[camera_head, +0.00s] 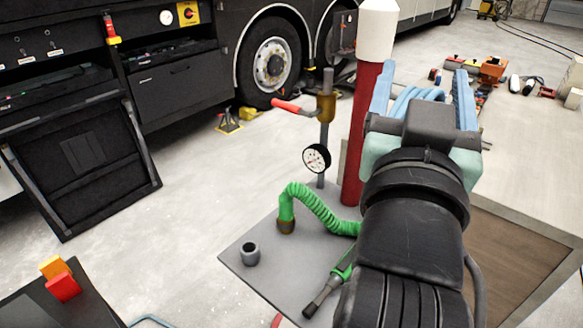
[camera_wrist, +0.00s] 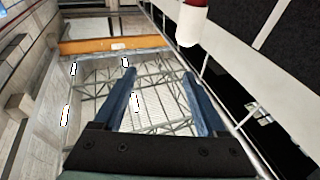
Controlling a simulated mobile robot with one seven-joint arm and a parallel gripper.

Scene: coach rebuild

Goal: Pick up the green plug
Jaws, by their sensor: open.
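The green plug (camera_head: 342,272) with a dark tip lies on a grey plate (camera_head: 245,287) in the head view, partly hidden behind my arm. A green coiled hose (camera_head: 320,206) arches over the plate from a brown fitting (camera_head: 285,227) and passes behind my arm. My gripper (camera_head: 424,73) is raised well above the plate, up and to the right of the plug. Its blue fingers are apart. In the wrist view my gripper (camera_wrist: 158,73) points up at the roof, with nothing between the fingers. The plug is not in the wrist view.
A red post with a white top (camera_head: 376,28) stands beside my gripper. A gauge (camera_head: 316,158) on a pipe and a small grey cup (camera_head: 250,253) are near the hose. A dark coach (camera_head: 180,90) stands behind. Pale floor (camera_head: 200,205) is clear on the left.

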